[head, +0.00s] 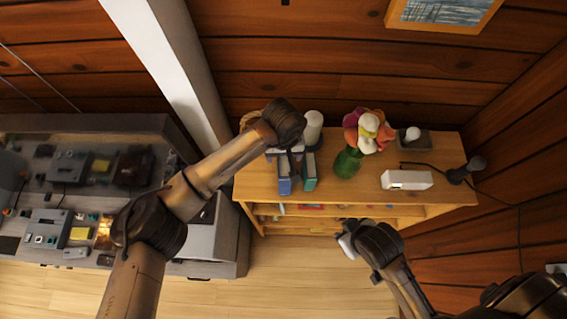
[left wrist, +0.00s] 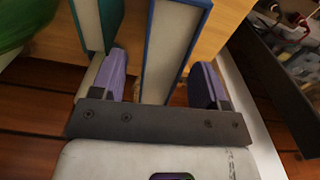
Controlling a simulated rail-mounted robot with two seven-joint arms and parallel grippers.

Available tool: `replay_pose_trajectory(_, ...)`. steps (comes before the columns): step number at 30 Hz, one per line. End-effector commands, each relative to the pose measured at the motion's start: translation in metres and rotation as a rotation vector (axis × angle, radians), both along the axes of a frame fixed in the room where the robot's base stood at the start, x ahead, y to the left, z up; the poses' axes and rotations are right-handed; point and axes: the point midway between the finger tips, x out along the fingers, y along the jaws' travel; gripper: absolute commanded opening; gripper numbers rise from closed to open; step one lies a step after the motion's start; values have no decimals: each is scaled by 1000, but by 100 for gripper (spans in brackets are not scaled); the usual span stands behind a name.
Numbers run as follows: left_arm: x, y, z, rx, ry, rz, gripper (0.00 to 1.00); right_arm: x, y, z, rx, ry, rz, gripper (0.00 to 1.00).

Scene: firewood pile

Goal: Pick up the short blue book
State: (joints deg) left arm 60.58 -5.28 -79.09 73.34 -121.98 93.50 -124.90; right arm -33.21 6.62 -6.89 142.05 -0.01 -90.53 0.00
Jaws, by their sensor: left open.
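The blue book (head: 284,176) stands upright near the left end of the wooden shelf top, with a teal book (head: 310,172) just right of it. In the left wrist view the blue book (left wrist: 172,48) shows its pale page edge between the two purple fingers of my open left gripper (left wrist: 161,80). One finger is in the gap by the teal book (left wrist: 98,22), the other on the outer side with visible room. In the head view my left wrist partly hides this gripper (head: 289,156). My right gripper (head: 350,238) is in front of the shelf, its jaws unclear.
On the wooden shelf (head: 240,187) stand a green vase with flowers (head: 348,162), a white cylinder (head: 313,128), a white box (head: 406,180) and a dark lamp-like object (head: 466,170). A cluttered grey workbench (head: 60,205) is at left. A white post (head: 170,60) rises behind.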

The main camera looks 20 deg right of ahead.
Motion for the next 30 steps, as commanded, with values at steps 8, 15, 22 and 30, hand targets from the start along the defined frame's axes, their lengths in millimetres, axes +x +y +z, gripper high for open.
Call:
replay_pose_trajectory(8, -1, 1, -28, 0, 2, 1, 68, 0, -3, 19, -8, -1, 6, 43)
replay_pose_trajectory(15, 0, 1, -33, -1, -1, 0, 68, 0, -3, 19, -9, -1, 6, 43)
replay_pose_trajectory(22, 0, 1, -33, -1, -1, 0, 55, 0, -2, 19, -7, 0, 4, 43)
replay_pose_trajectory(30, 0, 1, -33, 0, 0, 0, 29, 0, 0, 19, 0, 0, 0, 43)
